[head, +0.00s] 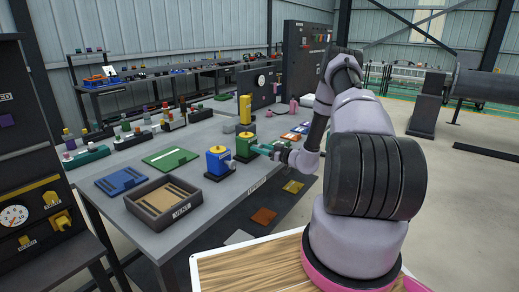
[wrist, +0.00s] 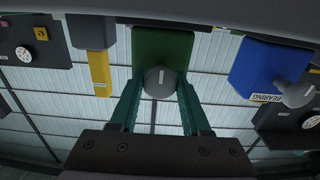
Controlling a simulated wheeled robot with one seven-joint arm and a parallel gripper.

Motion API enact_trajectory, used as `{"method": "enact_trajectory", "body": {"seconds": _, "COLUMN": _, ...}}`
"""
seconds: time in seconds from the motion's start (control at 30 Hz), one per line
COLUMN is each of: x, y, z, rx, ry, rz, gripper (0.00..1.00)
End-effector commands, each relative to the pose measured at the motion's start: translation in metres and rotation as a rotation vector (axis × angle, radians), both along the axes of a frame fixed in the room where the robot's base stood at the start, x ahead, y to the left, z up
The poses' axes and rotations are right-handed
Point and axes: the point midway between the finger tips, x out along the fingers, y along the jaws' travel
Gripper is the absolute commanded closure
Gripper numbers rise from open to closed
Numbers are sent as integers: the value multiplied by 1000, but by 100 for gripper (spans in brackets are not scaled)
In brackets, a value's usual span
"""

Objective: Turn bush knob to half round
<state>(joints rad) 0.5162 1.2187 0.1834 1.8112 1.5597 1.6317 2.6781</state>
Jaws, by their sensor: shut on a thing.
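A green block (head: 245,146) stands on the table between a blue block (head: 217,160) and a yellow block (head: 245,110). In the wrist view the green block (wrist: 162,45) carries a round grey knob (wrist: 160,82) with a pale pointer line, which lies along the picture's vertical. My gripper (wrist: 161,80) has its teal fingertips on both sides of this knob and is shut on it. It also shows in the head view (head: 257,151), reaching in from the right. The green block's label is not readable, so I cannot confirm the bush name.
The blue block's own grey knob (wrist: 298,94) sits to the right in the wrist view, beside a "BEARING" label. A dark tray (head: 133,207), a blue plate (head: 121,180) and a green plate (head: 170,159) lie on the table. Coloured tiles (head: 290,136) lie behind my gripper.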

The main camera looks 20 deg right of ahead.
Motion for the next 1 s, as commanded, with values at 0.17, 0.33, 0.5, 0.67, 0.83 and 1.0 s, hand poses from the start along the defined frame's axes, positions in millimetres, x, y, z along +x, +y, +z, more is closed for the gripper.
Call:
{"method": "enact_trajectory", "body": {"seconds": 0.17, "x": -2, "y": -1, "z": -3, "rx": -3, "ry": 5, "rz": -1, "gripper": 100}}
{"method": "enact_trajectory", "body": {"seconds": 0.33, "x": -1, "y": -1, "z": -2, "rx": -2, "ry": 3, "rz": 0, "gripper": 24}}
{"method": "enact_trajectory", "body": {"seconds": 0.5, "x": -1, "y": 0, "z": -1, "rx": -2, "ry": 1, "rz": 0, "gripper": 24}}
{"method": "enact_trajectory", "body": {"seconds": 0.67, "x": -5, "y": -4, "z": -1, "rx": -2, "ry": 1, "rz": -2, "gripper": 24}}
{"method": "enact_trajectory", "body": {"seconds": 0.83, "x": -26, "y": -20, "z": -1, "rx": -2, "ry": 2, "rz": -3, "gripper": 24}}
{"method": "enact_trajectory", "body": {"seconds": 1.0, "x": -55, "y": -41, "z": -1, "rx": -1, "ry": 3, "rz": -4, "gripper": 24}}
